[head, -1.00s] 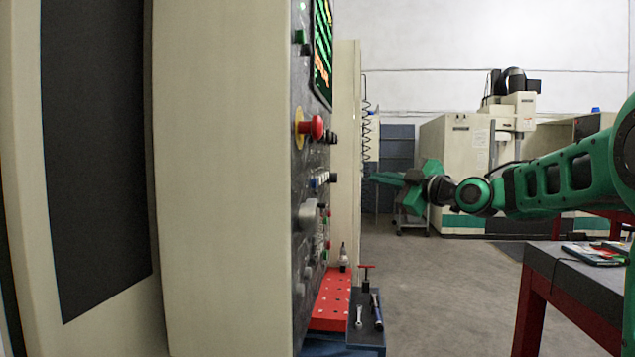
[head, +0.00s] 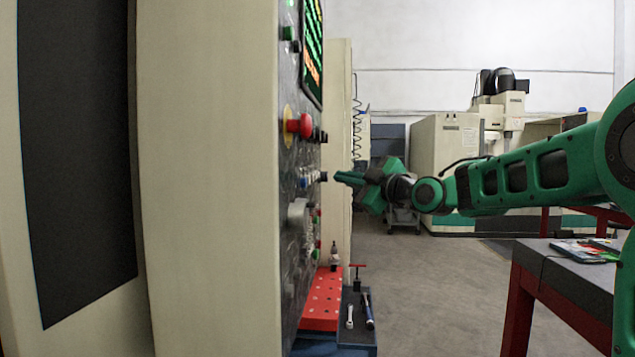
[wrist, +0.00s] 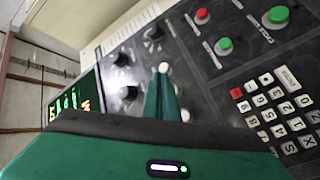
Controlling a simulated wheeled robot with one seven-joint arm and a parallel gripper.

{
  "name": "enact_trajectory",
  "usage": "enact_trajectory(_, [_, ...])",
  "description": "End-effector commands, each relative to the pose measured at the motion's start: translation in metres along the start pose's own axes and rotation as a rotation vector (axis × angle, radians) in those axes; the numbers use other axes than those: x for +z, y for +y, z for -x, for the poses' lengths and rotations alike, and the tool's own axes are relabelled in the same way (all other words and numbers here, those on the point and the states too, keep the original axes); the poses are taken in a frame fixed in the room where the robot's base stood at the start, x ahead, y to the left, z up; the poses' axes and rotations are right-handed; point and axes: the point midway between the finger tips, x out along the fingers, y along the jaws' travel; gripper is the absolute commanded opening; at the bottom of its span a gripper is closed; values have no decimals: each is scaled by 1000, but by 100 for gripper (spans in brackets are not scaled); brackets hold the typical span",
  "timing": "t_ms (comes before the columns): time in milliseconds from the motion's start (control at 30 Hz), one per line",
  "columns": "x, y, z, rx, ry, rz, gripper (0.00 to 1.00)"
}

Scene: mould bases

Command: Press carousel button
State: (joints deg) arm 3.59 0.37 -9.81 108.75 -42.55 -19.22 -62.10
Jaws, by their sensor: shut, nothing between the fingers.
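The control panel (head: 290,200) is a dark upright face seen almost edge-on in the head view. My gripper (head: 337,177) is shut and empty, its fingertips close to the panel's row of small knobs and buttons. In the wrist view the closed fingers (wrist: 163,80) point at a small white button (wrist: 163,66), right at their tips; I cannot tell whether they touch it. A large green button (wrist: 276,16), a smaller green one (wrist: 224,45) and a red one (wrist: 202,15) lie to the right. The labels are too small to read, so I cannot tell which is the carousel button.
A red emergency stop (head: 302,126) juts out above the fingertips' level. Black knobs (wrist: 123,60) and a keypad (wrist: 280,110) flank the fingers. A red perforated tray (head: 322,300) with tools sits below. A workbench (head: 565,272) stands at right.

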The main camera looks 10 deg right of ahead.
Motion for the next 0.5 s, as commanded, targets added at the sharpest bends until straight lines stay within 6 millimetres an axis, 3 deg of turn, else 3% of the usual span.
enact_trajectory(200, [-10, -10, -14, 0, 1, 0, 0])
enact_trajectory(500, [-14, -14, -19, 0, 1, -1, 0])
